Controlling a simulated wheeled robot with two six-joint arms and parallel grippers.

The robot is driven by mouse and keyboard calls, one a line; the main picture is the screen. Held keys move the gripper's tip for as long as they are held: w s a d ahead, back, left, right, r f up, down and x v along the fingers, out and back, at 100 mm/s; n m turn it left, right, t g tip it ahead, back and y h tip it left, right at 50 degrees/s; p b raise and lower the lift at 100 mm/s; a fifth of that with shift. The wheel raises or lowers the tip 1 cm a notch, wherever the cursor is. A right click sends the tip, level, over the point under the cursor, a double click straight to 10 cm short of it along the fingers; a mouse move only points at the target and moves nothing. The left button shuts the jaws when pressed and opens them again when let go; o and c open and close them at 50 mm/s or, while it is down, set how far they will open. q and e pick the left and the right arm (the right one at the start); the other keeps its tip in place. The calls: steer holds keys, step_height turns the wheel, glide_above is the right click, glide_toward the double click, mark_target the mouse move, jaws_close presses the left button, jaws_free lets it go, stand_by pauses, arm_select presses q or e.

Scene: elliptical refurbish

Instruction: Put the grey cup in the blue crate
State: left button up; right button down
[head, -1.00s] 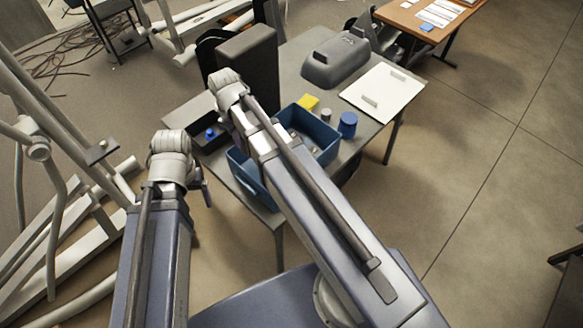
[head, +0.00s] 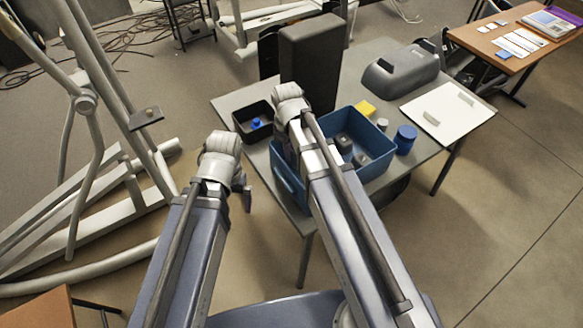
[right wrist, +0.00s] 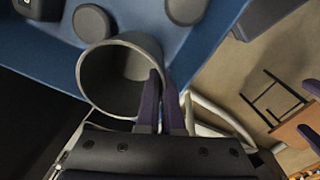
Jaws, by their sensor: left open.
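The grey cup (right wrist: 108,88) shows in the right wrist view, mouth toward the camera and empty inside. My right gripper (right wrist: 163,82) is shut on its rim, one finger inside the wall and one outside. The cup appears over the blue crate (right wrist: 225,20); whether it touches the crate I cannot tell. My left gripper (head: 247,192) hangs open and empty left of the crate, off the table's edge.
The crate holds some dark grey items (head: 344,142). Around it on the grey table (head: 425,160) are a black tray (head: 240,112), a black box (head: 308,65), a yellow block (head: 366,108), a blue cylinder (head: 405,138) and a white board (head: 448,110).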

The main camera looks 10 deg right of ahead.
mark_target(290, 164)
steer(key=shift+f+b, duration=1.8)
steer(key=shift+f, duration=0.35)
steer(key=shift+f, duration=0.25)
steer(key=c, duration=1.3)
jaws_free()
steer(key=shift+r, duration=0.1)
steer(key=shift+c, duration=0.2)
steer(key=shift+r, duration=0.15)
step_height(290, 164, up, 12)
steer(key=p, duration=1.2)
steer(key=s+a+m+h, duration=0.1)
steer(key=s+a+m, duration=0.3)
steer(key=s, duration=0.9)
steer(key=a, duration=0.2)
steer(key=shift+s+a+m, duration=0.3)
steer(key=shift+a, duration=0.1)
